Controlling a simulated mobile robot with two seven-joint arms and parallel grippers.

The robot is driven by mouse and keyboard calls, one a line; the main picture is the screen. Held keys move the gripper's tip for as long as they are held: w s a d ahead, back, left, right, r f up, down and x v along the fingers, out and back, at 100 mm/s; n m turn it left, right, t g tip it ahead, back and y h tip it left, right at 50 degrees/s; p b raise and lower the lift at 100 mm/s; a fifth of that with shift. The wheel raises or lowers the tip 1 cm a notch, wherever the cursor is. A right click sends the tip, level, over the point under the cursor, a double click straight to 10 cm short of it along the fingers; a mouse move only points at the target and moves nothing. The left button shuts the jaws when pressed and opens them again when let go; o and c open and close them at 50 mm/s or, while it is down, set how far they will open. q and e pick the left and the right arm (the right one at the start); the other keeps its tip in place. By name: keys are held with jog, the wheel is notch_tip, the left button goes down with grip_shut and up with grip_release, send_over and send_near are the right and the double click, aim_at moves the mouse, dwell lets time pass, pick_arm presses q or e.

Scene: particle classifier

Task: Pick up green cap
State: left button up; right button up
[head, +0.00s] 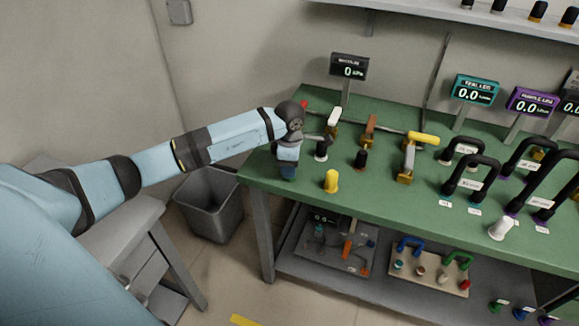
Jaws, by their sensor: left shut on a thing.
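My left gripper (288,168) points down at the left end of the green workbench (262,176). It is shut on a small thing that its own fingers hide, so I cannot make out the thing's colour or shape. I see no green cap plainly on the bench top. A yellow cap-like piece (331,181) stands upright to the right of the gripper, apart from it. My right gripper is not in view.
Black-based valves (361,159), a yellow-handled fitting (409,165) and several dark hose loops (465,180) stand to the right. A white piece (500,229) is near the front edge. A grey bin (210,210) is below left. Parts boards (430,275) lie on the lower shelf.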

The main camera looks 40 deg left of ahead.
pick_arm(q)
notch_tip(320, 180, up, 20)
jog(key=shift+f+p, duration=0.25)
jog(key=shift+p, duration=0.1)
jog(key=shift+r+p, duration=1.4)
jog(key=shift+r, duration=0.9)
jog(key=shift+r, duration=0.1)
notch_tip(320, 180, up, 3)
jog(key=shift+f+p, duration=0.1)
jog(key=shift+p, duration=0.75)
